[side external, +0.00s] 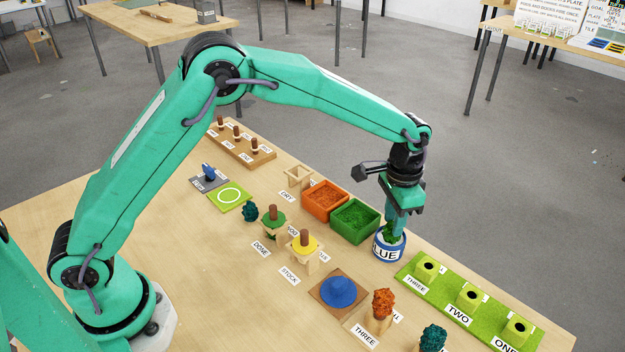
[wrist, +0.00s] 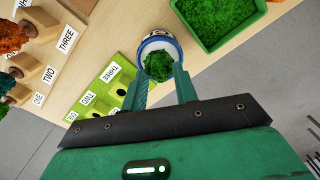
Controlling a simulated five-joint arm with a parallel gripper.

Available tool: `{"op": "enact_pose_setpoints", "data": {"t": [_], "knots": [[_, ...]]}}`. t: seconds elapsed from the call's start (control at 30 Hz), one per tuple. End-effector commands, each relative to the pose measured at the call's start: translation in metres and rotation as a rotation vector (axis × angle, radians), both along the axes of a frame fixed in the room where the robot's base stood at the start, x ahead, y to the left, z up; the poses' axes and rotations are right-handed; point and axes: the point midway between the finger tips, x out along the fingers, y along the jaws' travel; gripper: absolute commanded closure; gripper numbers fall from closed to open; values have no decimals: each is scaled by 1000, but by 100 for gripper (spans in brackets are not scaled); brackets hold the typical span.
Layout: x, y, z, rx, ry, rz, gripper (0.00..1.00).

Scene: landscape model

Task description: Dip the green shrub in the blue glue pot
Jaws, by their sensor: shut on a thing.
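The blue glue pot (side external: 389,251) stands on the table below my gripper, its white label partly readable as "LUE". My gripper (side external: 394,222) points down over the pot and is shut on the green shrub (wrist: 158,67). In the wrist view the shrub sits between the two fingers, against the mouth of the pot (wrist: 153,40), whose pale inside shows beyond it. In the side view a bit of green shows at the pot's rim, with the fingers hiding most of it. How deep the shrub's lower end sits is hidden.
A green tray (side external: 355,221) and an orange tray (side external: 325,200) stand just left of the pot. The green strip with numbered holders (side external: 470,300) lies close on the right. A blue hat-like piece on a brown board (side external: 338,292) and orange and teal shrubs are nearer.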

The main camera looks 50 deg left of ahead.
Motion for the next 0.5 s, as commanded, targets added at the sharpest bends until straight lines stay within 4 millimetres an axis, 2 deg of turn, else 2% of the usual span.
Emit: {"op": "enact_pose_setpoints", "data": {"t": [0.5], "knots": [[0,0,13,0,0,0,84]]}}
